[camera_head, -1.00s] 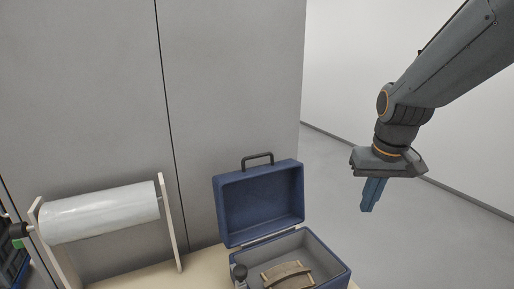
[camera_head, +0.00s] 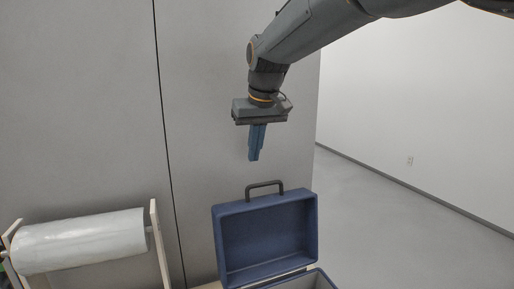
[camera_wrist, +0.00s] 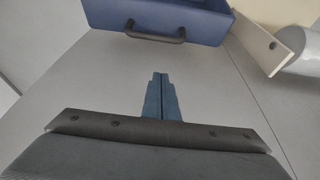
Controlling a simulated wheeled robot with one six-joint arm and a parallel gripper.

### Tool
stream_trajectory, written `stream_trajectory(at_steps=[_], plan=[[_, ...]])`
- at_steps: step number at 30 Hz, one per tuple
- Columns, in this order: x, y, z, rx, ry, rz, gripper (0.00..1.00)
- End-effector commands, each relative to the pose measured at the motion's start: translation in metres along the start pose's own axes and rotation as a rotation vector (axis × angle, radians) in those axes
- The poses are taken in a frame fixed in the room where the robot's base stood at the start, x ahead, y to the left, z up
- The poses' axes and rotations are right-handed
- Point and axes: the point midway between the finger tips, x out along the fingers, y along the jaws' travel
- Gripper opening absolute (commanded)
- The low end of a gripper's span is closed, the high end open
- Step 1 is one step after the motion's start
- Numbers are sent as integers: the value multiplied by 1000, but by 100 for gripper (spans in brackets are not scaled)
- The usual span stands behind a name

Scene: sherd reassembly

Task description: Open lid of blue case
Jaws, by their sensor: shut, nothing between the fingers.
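The blue case stands on the table with its lid (camera_head: 267,236) raised upright and its inside facing me. A dark handle (camera_head: 264,185) sits on the lid's top edge. The case's lower part (camera_head: 306,281) is mostly cut off by the bottom of the head view. My gripper (camera_head: 254,158) hangs above the lid handle, pointing down, shut and empty, apart from the case. In the wrist view my shut fingers (camera_wrist: 159,78) show below the lid (camera_wrist: 160,16) and its handle (camera_wrist: 154,33), with a gap between.
A white roll (camera_head: 80,241) on a wooden stand (camera_head: 160,243) is left of the case. A grey panelled wall (camera_head: 200,100) rises behind. Open floor (camera_head: 400,230) lies to the right.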

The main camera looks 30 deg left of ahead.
Motion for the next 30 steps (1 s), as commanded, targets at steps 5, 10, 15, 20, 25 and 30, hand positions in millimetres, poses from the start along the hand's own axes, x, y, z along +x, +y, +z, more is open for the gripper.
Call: stream_trajectory(at_steps=[5, 10, 15, 20, 25, 30], plan=[[34, -1, 0, -1, -3, 0, 0], [63, -1, 1, -1, -4, 0, 0], [56, -1, 18, -1, 0, 0, 0], [52, -1, 32, -1, 0, 0, 0], [51, -1, 38, -1, 0, 0, 0], [52, -1, 39, -1, 0, 0, 0]])
